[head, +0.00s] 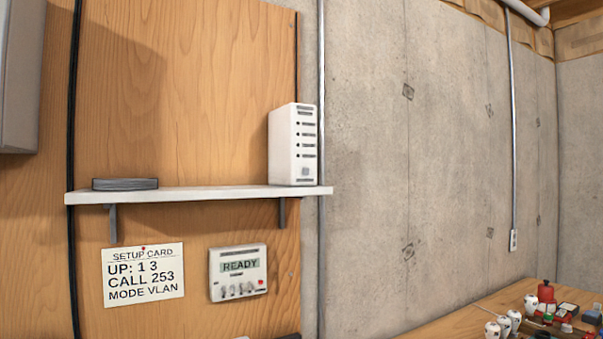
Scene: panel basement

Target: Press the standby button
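No button marked standby can be made out in the head view. A small white panel device (238,272) is mounted on the wooden board below the shelf. Its display reads READY, and a row of small knobs or switches sits under the display, too small to read. A white upright box (293,146) with several dark dots and slots on its front stands on the right end of the shelf. A setup card (144,275) pinned to the board reads "UP: 1 3, CALL 253, MODE VLAN". Neither of my grippers is in view.
A white shelf (190,195) on brackets juts from the wooden board (190,90), with a flat grey box (125,184) on it. A grey cabinet (20,75) is at upper left. A wooden table (450,325) with several small items stands at lower right, by the concrete wall.

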